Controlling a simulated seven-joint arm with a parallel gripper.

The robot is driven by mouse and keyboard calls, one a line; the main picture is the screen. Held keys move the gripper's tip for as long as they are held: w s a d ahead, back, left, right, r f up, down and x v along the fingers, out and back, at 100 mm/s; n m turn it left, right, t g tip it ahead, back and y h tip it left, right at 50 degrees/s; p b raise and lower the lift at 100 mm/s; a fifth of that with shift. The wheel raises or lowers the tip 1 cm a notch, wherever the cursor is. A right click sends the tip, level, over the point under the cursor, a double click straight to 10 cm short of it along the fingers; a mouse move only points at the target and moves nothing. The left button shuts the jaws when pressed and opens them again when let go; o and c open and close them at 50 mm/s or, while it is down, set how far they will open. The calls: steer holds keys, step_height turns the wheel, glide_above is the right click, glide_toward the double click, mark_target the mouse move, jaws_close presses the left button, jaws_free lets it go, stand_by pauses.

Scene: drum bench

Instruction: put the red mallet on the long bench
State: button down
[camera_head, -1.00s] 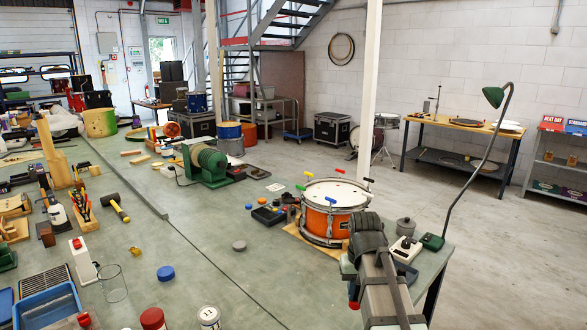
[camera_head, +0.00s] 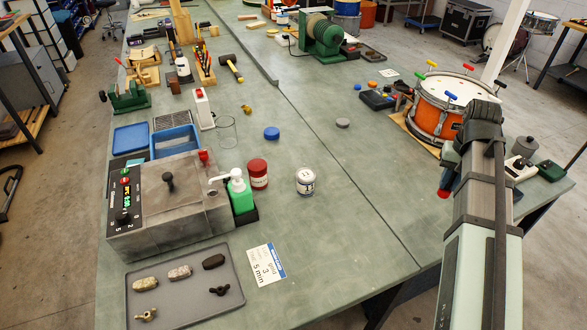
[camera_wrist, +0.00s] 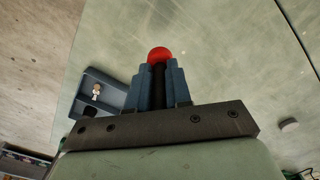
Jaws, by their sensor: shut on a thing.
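The red mallet has a round red head (camera_wrist: 158,54) on a dark shaft and stands between my fingers in the wrist view. Its red end also shows in the head view (camera_head: 443,193), beside my arm. My gripper (camera_wrist: 158,76) is shut on the dark shaft, with blue-grey fingers on both sides. In the head view my arm hides most of the fingers and shaft. The long bench (camera_head: 345,235) has a grey-green top with a seam running along it. The mallet is over its right part; I cannot tell how high.
An orange drum (camera_head: 438,110) with coloured keys stands just behind my arm. A parts tray (camera_head: 378,100) and a grey puck (camera_head: 342,123) lie left of it. A grey machine (camera_head: 170,205), bottles and a specimen tray (camera_head: 185,285) crowd the left. The bench's middle is mostly clear.

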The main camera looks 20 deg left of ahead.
steer(key=w+a+r+n, duration=0.1)
steer(key=a, duration=1.3)
steer(key=w+a+r, duration=0.1)
steer(key=w+a, duration=0.1)
steer(key=a, duration=1.3)
steer(key=s+a, duration=0.4)
steer(key=a, duration=0.6)
steer(key=s+a+r, duration=0.1)
steer(key=s+a, duration=0.3)
steer(key=a, duration=0.6)
steer(key=s+a, duration=0.4)
steer(key=a, duration=0.5)
steer(key=shift+n, duration=0.3)
steer(key=shift+a+f, duration=0.15)
steer(key=shift+f, duration=4.45)
steer(key=shift+f, duration=0.2)
steer(key=c, duration=1.3)
jaws_free()
steer(key=shift+r, duration=0.15)
